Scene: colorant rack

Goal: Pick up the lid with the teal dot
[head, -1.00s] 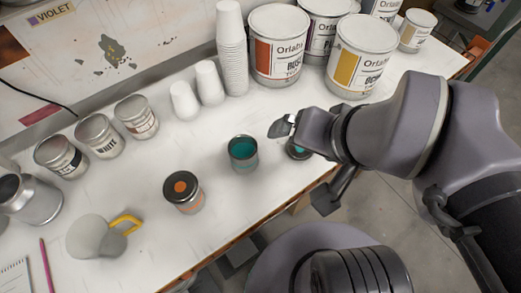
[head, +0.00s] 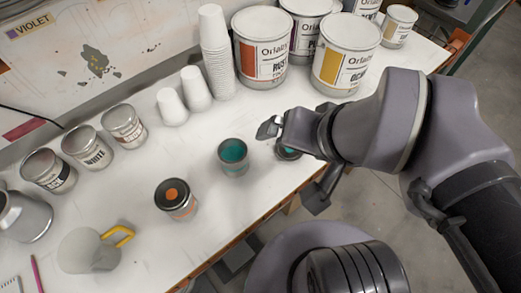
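The lid with the teal dot (head: 287,153) lies on the white table near its front edge, mostly hidden under my gripper. Only part of its dark rim and a bit of teal show. My gripper (head: 268,130) is above and just behind the lid in the head view. One fingertip shows clearly; the gap between the fingers is not visible. An open jar of teal paint (head: 233,156) stands left of the lid.
Paper cups (head: 196,88) and large paint cans (head: 262,48) line the back of the table (head: 120,183). Small cans (head: 88,147) stand at the left, with a mug with a yellow handle (head: 88,250) in front. The front edge runs close beside the lid.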

